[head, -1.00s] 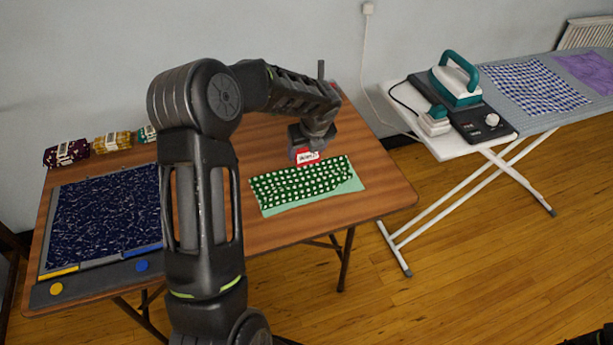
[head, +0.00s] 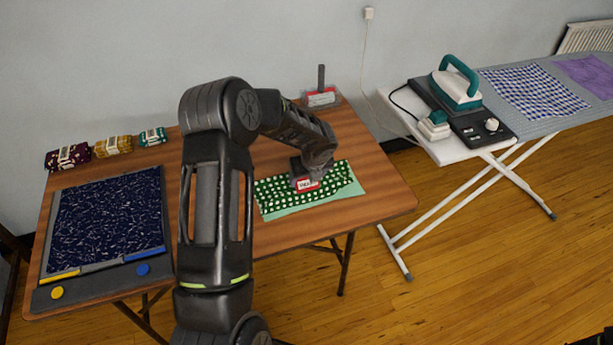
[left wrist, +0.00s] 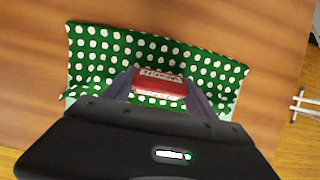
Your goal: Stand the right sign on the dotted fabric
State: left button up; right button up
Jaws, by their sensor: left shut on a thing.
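The dotted fabric (head: 272,193) is green with white dots and lies on a pale green sheet on the wooden table; it also shows in the left wrist view (left wrist: 205,65). A small red and white sign (head: 307,185) is over the fabric, held in my left gripper (head: 308,180). In the left wrist view the sign (left wrist: 160,84) sits between the two fingers, with dotted fabric all round it. I cannot tell whether its base touches the fabric.
A navy fabric (head: 105,220) lies on a board at the table's left. Folded bundles (head: 113,145) line the back left edge. A grey holder with an upright handle (head: 321,97) stands at the back. An ironing board (head: 545,120) with an iron (head: 457,82) stands to the right.

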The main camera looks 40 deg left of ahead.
pick_arm(q)
jog(key=shift+f+b, duration=0.5)
jog(key=shift+f, duration=0.1)
jog(key=o, duration=1.3)
jog(key=shift+o, duration=0.2)
jog(key=shift+r, duration=0.15)
jog(key=shift+r+p, duration=0.25)
jog(key=shift+p, duration=0.1)
jog(key=v, duration=1.2)
jog(key=shift+r, duration=0.15)
